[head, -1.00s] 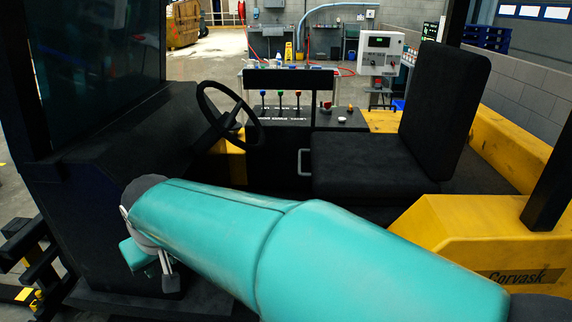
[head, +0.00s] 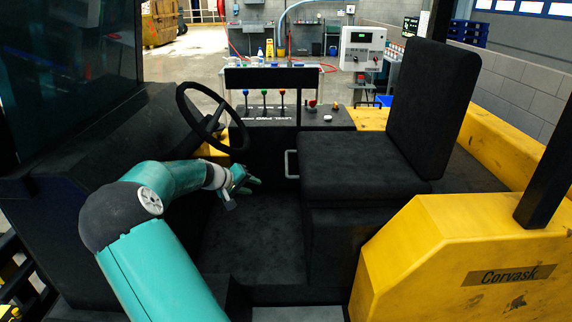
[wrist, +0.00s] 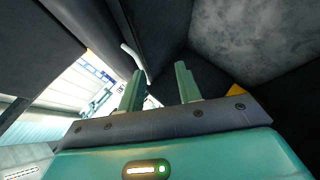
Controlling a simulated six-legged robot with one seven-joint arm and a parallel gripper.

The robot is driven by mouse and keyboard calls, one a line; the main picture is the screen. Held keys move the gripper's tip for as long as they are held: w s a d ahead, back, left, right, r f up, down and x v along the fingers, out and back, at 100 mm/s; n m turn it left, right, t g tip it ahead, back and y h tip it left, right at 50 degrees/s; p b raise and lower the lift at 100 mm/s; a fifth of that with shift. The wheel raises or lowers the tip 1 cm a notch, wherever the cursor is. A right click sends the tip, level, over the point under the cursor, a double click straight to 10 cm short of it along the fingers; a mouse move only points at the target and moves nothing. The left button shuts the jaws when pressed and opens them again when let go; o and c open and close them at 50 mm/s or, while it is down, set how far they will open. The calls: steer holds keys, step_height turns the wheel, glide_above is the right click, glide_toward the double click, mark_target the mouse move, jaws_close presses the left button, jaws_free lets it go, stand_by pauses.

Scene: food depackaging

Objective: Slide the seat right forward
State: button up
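The black seat (head: 365,163) stands in the cab in the head view, with its upright backrest (head: 432,105) on the right. A pale bar handle (head: 291,164) shows at the left edge of the seat. My gripper (head: 243,180) is in the footwell, left of the handle and apart from it, below the steering wheel. In the wrist view my two green fingers (wrist: 160,86) are spread with nothing between them. A pale curved bar, apparently the handle (wrist: 134,58), shows beyond the left finger.
The steering wheel (head: 213,122) is close above my forearm. A console with colored levers (head: 264,110) stands behind the handle. A yellow body panel (head: 440,255) is at the right front. The dark cab floor (head: 250,235) is clear.

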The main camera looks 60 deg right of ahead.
steer(key=d+f+n+g+h, duration=0.1)
steer(key=d+h, duration=0.2)
steer(key=d, duration=0.5)
steer(key=n+h, duration=0.2)
steer(key=h, duration=0.1)
glide_toward(287, 162)
steer(key=shift+g, duration=0.3)
steer(key=x, duration=1)
steer(key=shift+w+d+f, duration=0.15)
steer(key=shift+w+f, duration=0.05)
steer(key=shift+f, duration=0.2)
jaws_close()
